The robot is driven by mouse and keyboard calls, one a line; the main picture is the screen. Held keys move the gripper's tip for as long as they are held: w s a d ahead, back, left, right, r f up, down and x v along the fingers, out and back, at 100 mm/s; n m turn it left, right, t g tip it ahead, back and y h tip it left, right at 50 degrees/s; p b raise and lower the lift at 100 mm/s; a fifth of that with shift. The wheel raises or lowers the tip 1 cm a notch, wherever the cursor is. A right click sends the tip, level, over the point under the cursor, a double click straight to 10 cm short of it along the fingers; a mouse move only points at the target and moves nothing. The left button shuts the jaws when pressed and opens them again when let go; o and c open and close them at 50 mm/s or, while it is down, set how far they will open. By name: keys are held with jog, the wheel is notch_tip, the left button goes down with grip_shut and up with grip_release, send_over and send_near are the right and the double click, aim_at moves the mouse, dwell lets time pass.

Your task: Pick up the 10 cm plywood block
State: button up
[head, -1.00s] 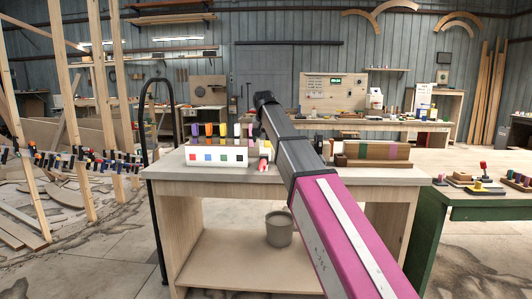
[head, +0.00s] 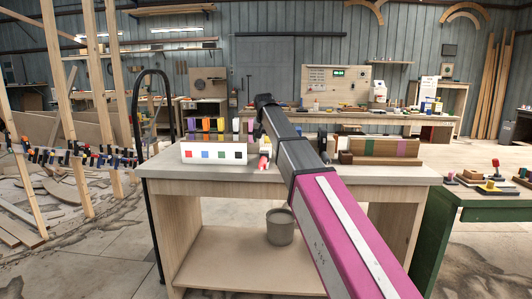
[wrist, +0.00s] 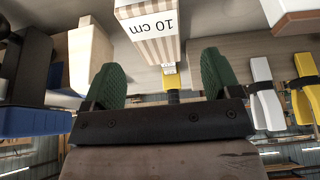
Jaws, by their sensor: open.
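The plywood block (wrist: 148,32) shows in the wrist view at the top centre, with striped ply edges and an upside-down "10 cm" label on its pale face. My gripper (wrist: 162,62) is open, with two green fingers apart and nothing between them. The block lies just beyond the fingertips, roughly in line with the gap; I see no contact. In the head view, my black and magenta arm reaches over the workbench (head: 285,236) and hides the gripper. I cannot make out the block there.
In the wrist view, a cream block (wrist: 90,55) and a blue-ended tool (wrist: 35,122) are left; white-handled tools (wrist: 265,95) are right. In the head view, a white box with coloured squares (head: 213,152) and a wooden rack (head: 380,148) flank my arm. A green table (head: 480,205) stands right.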

aim_at(266, 147)
jog(key=shift+s+x, duration=0.15)
jog(key=shift+x, duration=1.05)
jog(key=shift+s+x, duration=0.15)
jog(key=shift+x, duration=1.05)
jog(key=shift+f, duration=0.35)
jog(key=c, duration=1.1)
